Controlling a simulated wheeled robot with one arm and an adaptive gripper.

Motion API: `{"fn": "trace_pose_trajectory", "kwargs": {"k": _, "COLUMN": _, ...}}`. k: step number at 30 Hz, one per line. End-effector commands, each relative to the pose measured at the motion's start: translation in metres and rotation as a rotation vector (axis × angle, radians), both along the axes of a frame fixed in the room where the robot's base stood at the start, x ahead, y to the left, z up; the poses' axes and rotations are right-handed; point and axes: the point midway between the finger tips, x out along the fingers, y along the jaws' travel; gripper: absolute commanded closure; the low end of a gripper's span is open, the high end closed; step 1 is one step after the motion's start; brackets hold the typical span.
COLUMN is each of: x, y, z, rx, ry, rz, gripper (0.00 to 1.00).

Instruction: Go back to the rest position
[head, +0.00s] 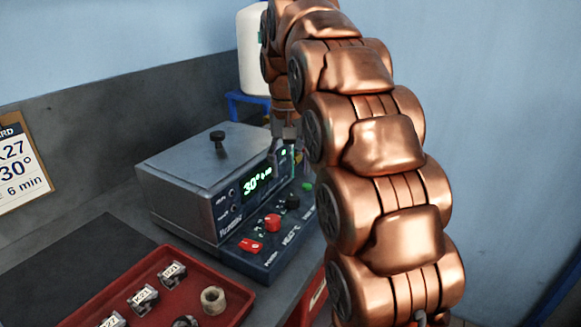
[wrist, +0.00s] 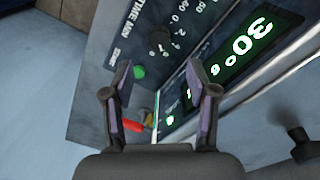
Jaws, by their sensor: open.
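My gripper (head: 285,128) hangs at the end of my copper-coloured arm, in front of the grey instrument box (head: 190,170). In the head view my arm partly hides it. In the wrist view both fingers of my gripper (wrist: 160,82) are apart, with nothing held between them. The sloped control panel lies beyond them, with a green button (wrist: 139,72) and a black dial (wrist: 159,40). The lit green display (wrist: 243,50) reads 30° and 6. I cannot tell whether a fingertip touches the panel.
A card on a clipboard (head: 20,172) leans at the left. A white container (head: 252,50) stands behind the instrument. Open floor and wall are at the right.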

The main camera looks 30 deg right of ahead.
Motion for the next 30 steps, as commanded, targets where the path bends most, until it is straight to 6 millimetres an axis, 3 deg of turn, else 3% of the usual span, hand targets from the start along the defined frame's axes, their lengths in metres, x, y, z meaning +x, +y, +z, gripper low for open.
{"fn": "trace_pose_trajectory", "kwargs": {"k": 18, "x": -0.001, "y": 0.001, "z": 0.001, "rx": 0.000, "ry": 0.001, "rz": 0.001, "gripper": 0.42}}
{"fn": "trace_pose_trajectory", "kwargs": {"k": 30, "x": -0.045, "y": 0.022, "z": 0.007, "rx": 0.011, "ry": 0.027, "rz": 0.063, "gripper": 0.42}}
